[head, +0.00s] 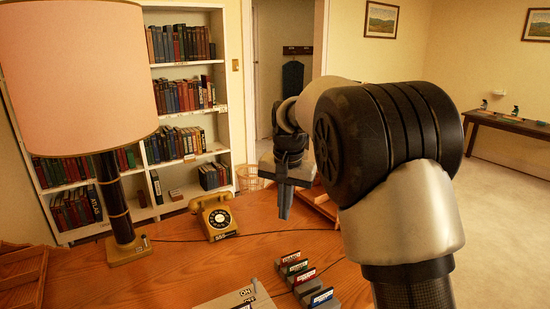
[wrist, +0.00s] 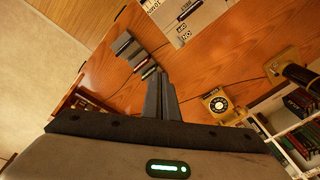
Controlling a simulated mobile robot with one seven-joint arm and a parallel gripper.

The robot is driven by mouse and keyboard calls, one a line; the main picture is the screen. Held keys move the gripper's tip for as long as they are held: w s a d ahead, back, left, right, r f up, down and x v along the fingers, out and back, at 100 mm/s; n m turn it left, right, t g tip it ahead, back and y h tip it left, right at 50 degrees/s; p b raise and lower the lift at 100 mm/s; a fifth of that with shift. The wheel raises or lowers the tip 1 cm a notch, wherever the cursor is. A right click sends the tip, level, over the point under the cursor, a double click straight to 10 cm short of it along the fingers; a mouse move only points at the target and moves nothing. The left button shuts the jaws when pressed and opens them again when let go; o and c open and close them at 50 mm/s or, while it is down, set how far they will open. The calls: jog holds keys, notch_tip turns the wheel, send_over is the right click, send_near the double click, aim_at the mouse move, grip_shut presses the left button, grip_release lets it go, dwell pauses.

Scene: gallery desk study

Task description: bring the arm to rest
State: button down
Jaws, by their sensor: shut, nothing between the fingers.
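My gripper (head: 285,205) hangs above the wooden desk (head: 180,268) in the head view, pointing down, to the right of the yellow telephone. Its two fingers are together with nothing between them. In the wrist view the closed fingers of my gripper (wrist: 161,98) stand up from the dark palm, with the desk (wrist: 205,72) beyond them. My arm is bent and fills the right middle of the head view, hiding part of the desk's right side.
A lamp (head: 80,70) and the yellow telephone (head: 214,217) stand on the desk. Several labelled blocks (head: 305,278) and a grey panel (head: 240,299) lie near the front. Bookshelves (head: 185,98) stand behind. A dark side table (head: 510,124) stands far right, with open floor before it.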

jog(key=s+d+r+t, duration=0.1)
jog(key=s+d+r, duration=0.4)
jog(key=s+r, duration=0.2)
jog(key=s+d+n+t, duration=0.1)
jog(key=s+d+n, duration=0.1)
jog(key=s, duration=1)
jog(key=s+d+n+t, duration=0.1)
jog(key=s+d, duration=0.4)
jog(key=s, duration=0.7)
jog(key=shift+s+d+f+n+t, duration=0.2)
jog(key=shift+s+f+n+t, duration=0.1)
jog(key=shift+f+n+t, duration=0.15)
